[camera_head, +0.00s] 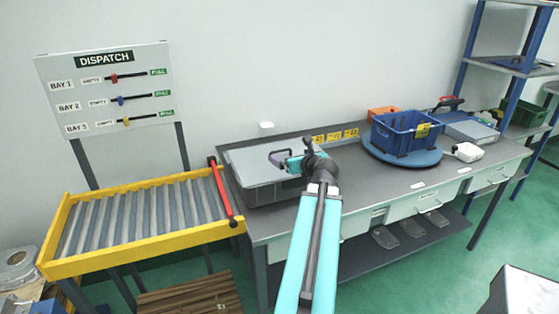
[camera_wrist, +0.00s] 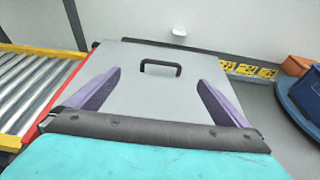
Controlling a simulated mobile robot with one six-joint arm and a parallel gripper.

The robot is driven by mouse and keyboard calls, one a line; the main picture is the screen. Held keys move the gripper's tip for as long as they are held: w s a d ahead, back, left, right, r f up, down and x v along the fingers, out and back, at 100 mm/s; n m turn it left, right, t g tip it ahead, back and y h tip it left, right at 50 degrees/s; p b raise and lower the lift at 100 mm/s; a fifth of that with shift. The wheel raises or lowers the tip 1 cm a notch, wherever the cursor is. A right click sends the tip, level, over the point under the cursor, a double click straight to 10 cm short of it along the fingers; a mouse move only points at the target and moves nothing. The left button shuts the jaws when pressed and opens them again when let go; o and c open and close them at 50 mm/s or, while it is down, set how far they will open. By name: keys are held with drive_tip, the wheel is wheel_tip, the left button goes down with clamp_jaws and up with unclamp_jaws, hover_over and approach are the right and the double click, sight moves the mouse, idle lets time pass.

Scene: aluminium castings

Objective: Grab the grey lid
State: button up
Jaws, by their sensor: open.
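The grey lid (camera_head: 247,159) lies flat on a grey box (camera_head: 262,192) at the left end of the workbench. In the wrist view the lid (camera_wrist: 160,92) fills the middle, with a dark arched handle (camera_wrist: 160,67) standing up near its far side. My gripper (camera_head: 291,163) is over the right part of the lid in the head view and partly hides the handle. In the wrist view its two purple fingers are wide apart, with the handle beyond and between them. The gripper is open and holds nothing. I cannot tell its exact height above the lid.
A yellow roller conveyor (camera_head: 140,258) with a red bar (camera_head: 222,192) adjoins the bench on the left. A blue crate (camera_head: 399,137) stands on a round blue turntable (camera_head: 402,156) to the right. The bench top between box and turntable is mostly clear.

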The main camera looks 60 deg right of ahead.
sight(280, 155)
drive_tip(key=shift+p+x, duration=1.1)
drive_tip(key=shift+x, duration=0.05)
drive_tip(key=shift+p+x, duration=0.3)
drive_tip(key=shift+x, duration=2.6)
drive_tip(key=shift+s, duration=0.1)
drive_tip(key=shift+p+x, duration=0.7)
drive_tip(key=shift+x, duration=0.95)
drive_tip(key=shift+w+d+f, duration=0.55)
drive_tip(key=shift+d, duration=0.1)
drive_tip(key=shift+c, duration=0.4)
drive_tip(key=c, duration=1.1)
drive_tip(key=shift+r, duration=0.15)
drive_tip(key=shift+c, duration=0.2)
